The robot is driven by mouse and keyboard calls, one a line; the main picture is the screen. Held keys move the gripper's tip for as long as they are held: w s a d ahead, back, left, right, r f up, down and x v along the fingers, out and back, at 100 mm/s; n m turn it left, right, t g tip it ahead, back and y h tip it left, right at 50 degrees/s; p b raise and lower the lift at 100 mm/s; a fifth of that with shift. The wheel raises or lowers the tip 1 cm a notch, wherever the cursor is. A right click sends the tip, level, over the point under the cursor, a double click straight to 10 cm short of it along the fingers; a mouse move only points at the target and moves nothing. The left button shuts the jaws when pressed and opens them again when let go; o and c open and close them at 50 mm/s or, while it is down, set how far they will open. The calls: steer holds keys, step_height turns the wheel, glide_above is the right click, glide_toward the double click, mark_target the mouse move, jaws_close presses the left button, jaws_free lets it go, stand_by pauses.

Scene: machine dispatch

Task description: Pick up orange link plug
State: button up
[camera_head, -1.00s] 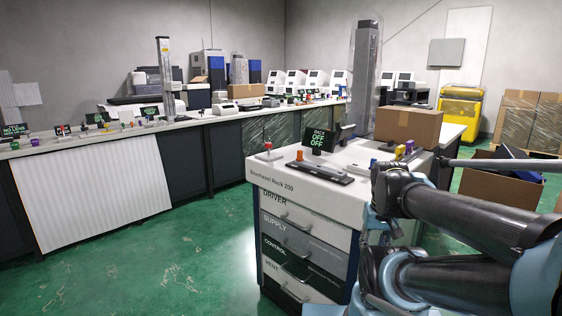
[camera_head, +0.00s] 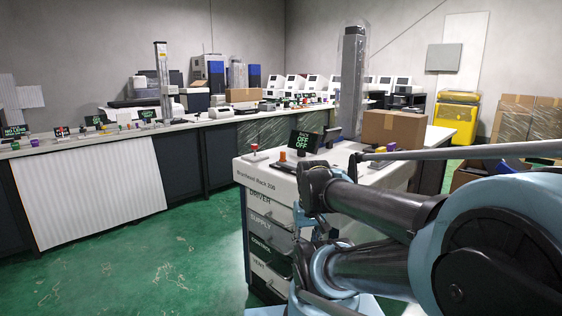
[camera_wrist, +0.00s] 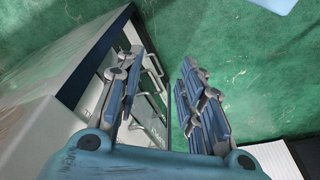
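A small upright orange plug (camera_head: 282,156) stands on the white top of the rack labelled Brushwall Rack 200 (camera_head: 252,174), just left of a small black screen reading OFF. I take it for the orange link plug. My gripper (camera_wrist: 163,68) is open and empty in the wrist view, with its two fingers spread apart beside the drawer front and over the green floor. The plug does not show in the wrist view. In the head view my arm covers the rack's right front, and my fingers cannot be made out clearly.
A red-topped piece (camera_head: 254,152) stands left of the plug, and the black screen (camera_head: 305,142) right of it. A cardboard box (camera_head: 393,127) sits farther back on the rack. A long bench (camera_head: 100,143) with devices runs along the wall. Green floor (camera_head: 150,255) is open at left.

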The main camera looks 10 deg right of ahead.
step_height(320, 180, up, 2)
step_height(320, 180, up, 29)
steer(key=n+t+y, duration=0.1)
steer(key=n+y, duration=0.2)
steer(key=n, duration=0.4)
glide_above(283, 153)
steer(key=s+d, duration=0.4)
steer(key=d, duration=0.1)
steer(key=x, duration=1.1)
steer(key=shift+w+f, duration=0.3)
steer(key=shift+f, duration=0.05)
steer(key=shift+w+a+x, duration=0.15)
steer(key=shift+a+x, duration=0.05)
steer(key=shift+x, duration=1.1)
steer(key=shift+w+a+x, duration=0.15)
steer(key=shift+x, duration=1.2)
steer(key=shift+r, duration=0.2)
steer(key=c, duration=1)
